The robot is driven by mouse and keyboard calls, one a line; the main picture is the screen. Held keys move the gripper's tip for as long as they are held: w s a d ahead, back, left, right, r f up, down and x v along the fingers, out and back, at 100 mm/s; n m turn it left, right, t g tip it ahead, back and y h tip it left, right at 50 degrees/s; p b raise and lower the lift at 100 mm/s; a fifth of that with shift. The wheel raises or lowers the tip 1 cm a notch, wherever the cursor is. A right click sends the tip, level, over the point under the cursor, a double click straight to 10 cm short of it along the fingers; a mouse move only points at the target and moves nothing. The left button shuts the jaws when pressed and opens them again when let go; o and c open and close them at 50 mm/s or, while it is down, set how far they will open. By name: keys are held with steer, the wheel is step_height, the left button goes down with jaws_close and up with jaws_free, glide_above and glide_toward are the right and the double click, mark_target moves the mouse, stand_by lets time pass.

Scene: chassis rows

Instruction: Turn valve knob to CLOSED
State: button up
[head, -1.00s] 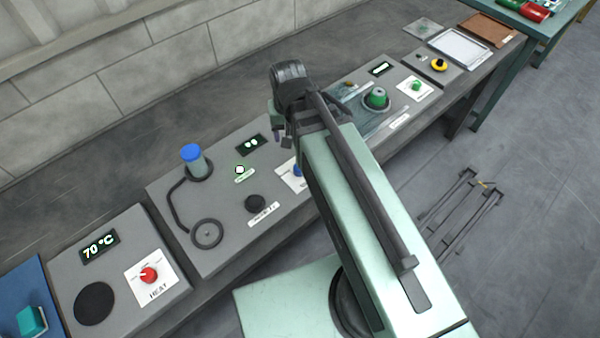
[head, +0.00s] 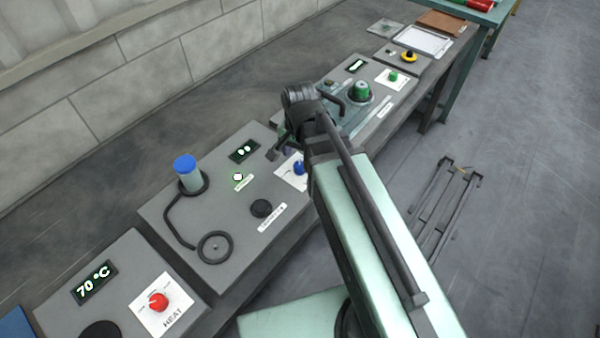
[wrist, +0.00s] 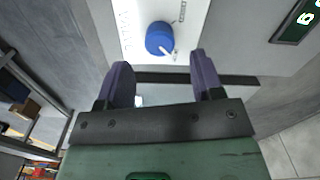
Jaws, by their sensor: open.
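The blue valve knob (wrist: 159,38) sits on a white label plate (wrist: 190,14) in the wrist view, with a white pointer toward the lower right of that picture. The label's small print is unreadable. In the head view the knob (head: 299,168) shows beside my arm, on the grey middle panel. My gripper (wrist: 160,78) is open and empty, its two purple fingers apart and the knob ahead of the gap between them, not between the fingers. In the head view my gripper (head: 278,148) is partly hidden by my wrist.
On the same panel stand a blue-capped cylinder (head: 188,172), a black round knob (head: 261,208) and a ring on a hose (head: 214,247). A red heat knob (head: 158,301) is at lower left. A green knob (head: 361,91) is beyond my arm.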

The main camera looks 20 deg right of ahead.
mark_target(300, 164)
step_height(300, 164, down, 4)
steer(key=b, duration=0.2)
steer(key=shift+f+b, duration=0.25)
steer(key=shift+b, duration=0.05)
steer(key=shift+r, duration=0.15)
steer(key=shift+c, duration=0.4)
steer(key=c, duration=0.9)
steer(key=shift+o, duration=0.3)
